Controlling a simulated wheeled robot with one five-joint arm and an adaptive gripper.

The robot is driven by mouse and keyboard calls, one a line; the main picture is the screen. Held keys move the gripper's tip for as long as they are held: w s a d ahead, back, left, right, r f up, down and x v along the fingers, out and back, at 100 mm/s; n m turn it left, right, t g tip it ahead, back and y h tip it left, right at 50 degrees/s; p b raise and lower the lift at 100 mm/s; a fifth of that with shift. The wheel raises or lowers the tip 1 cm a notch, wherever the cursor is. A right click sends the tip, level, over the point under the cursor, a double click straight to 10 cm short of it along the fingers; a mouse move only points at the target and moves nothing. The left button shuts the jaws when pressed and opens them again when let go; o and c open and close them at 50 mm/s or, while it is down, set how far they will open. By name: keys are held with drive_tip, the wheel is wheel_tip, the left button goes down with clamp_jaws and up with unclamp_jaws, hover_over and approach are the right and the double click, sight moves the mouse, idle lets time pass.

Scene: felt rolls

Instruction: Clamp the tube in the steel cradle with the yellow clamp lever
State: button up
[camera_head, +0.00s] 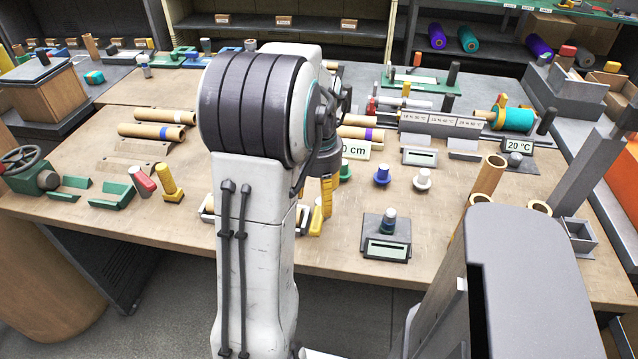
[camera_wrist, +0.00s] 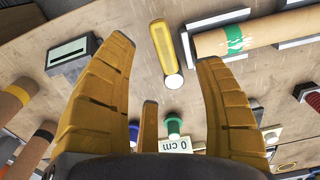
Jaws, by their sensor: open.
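The yellow clamp lever (camera_wrist: 163,45) stands out between my spread fingers in the wrist view, its pale round end toward me. In the head view a yellow piece (camera_head: 317,221), likely the same lever, shows just below my gripper (camera_head: 327,193). My gripper (camera_wrist: 165,72) is open, with nothing between its yellow fingers. The cardboard tube (camera_wrist: 265,31) with a green band lies right of the lever. It rests in the steel cradle (camera_wrist: 216,25), whose grey and white supports show along it. My arm hides most of tube and cradle in the head view; only a cradle end (camera_head: 207,210) shows.
A grey device with a display (camera_head: 387,237) stands right of my gripper. Blue (camera_head: 382,176) and white pegs and a "0 cm" sign (camera_head: 355,149) stand behind. Upright cardboard tubes (camera_head: 487,178) are further right. Another yellow lever (camera_head: 169,184) and a red one (camera_head: 142,180) stand left.

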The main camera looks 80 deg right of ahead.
drive_tip(key=shift+r, duration=1.6)
